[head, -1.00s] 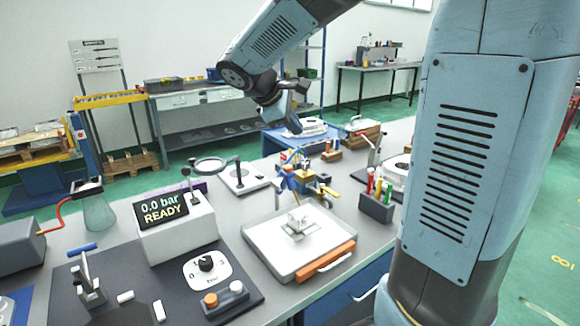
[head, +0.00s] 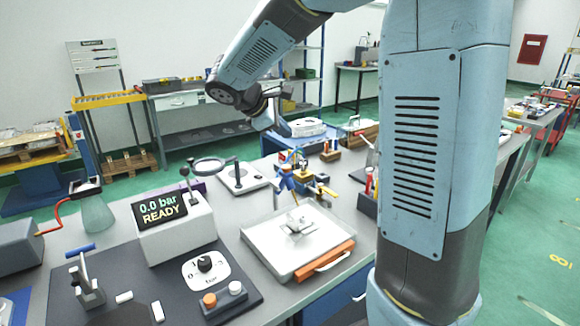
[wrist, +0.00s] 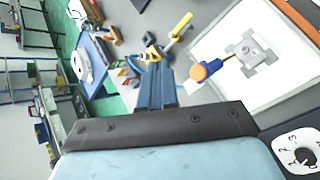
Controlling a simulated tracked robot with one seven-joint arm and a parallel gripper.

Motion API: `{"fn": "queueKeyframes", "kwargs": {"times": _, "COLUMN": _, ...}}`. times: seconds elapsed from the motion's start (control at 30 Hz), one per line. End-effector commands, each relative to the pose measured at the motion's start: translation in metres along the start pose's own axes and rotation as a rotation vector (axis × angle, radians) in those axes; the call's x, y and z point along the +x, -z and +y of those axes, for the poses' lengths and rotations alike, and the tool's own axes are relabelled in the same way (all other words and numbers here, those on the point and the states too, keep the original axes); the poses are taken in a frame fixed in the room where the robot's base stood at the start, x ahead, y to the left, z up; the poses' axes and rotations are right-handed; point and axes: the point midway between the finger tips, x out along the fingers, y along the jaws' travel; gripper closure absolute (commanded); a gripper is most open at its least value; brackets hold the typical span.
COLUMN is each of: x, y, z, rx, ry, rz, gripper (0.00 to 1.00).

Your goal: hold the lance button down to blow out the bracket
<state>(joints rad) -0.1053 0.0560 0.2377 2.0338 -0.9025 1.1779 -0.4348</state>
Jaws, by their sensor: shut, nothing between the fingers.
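The grey bracket (head: 298,220) lies on the white tray (head: 262,238) with an orange front edge. It also shows in the wrist view (wrist: 250,53). The blue lance (head: 286,180) stands at the tray's back edge. In the wrist view the lance (wrist: 220,68) has a round orange button (wrist: 198,73) on its near end, and its thin tip points toward the bracket. My gripper (head: 280,127) is in the air behind and above the lance, apart from it. In the wrist view my gripper's fingers (wrist: 154,72) are together and empty, left of the button.
A box with a display (head: 162,208) reads 0.0 bar READY. A dial (head: 205,265) and a two-button box (head: 225,299) sit in front of it. A magnifier on a stand (head: 210,165) and small coloured parts stand behind the tray. A dark rack (head: 367,204) is to its right.

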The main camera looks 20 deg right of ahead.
Motion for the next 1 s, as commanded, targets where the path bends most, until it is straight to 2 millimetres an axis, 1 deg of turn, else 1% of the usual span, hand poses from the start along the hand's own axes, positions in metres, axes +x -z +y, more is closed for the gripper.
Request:
{"fn": "queueKeyframes", "kwargs": {"times": 0.3, "x": 0.027, "y": 0.020, "z": -0.020, "rx": -0.004, "ry": 0.001, "rz": 0.000, "gripper": 1.00}}
{"fn": "queueKeyframes", "kwargs": {"times": 0.5, "x": 0.040, "y": 0.029, "z": -0.029, "rx": -0.001, "ry": 0.001, "rz": 0.000, "gripper": 1.00}}
{"fn": "queueKeyframes", "kwargs": {"times": 0.7, "x": 0.047, "y": 0.034, "z": -0.034, "rx": -0.002, "ry": 0.000, "rz": 0.001, "gripper": 1.00}}
{"fn": "queueKeyframes", "kwargs": {"times": 1.0, "x": 0.047, "y": 0.035, "z": -0.035, "rx": -0.001, "ry": 0.000, "rz": 0.001, "gripper": 1.00}}
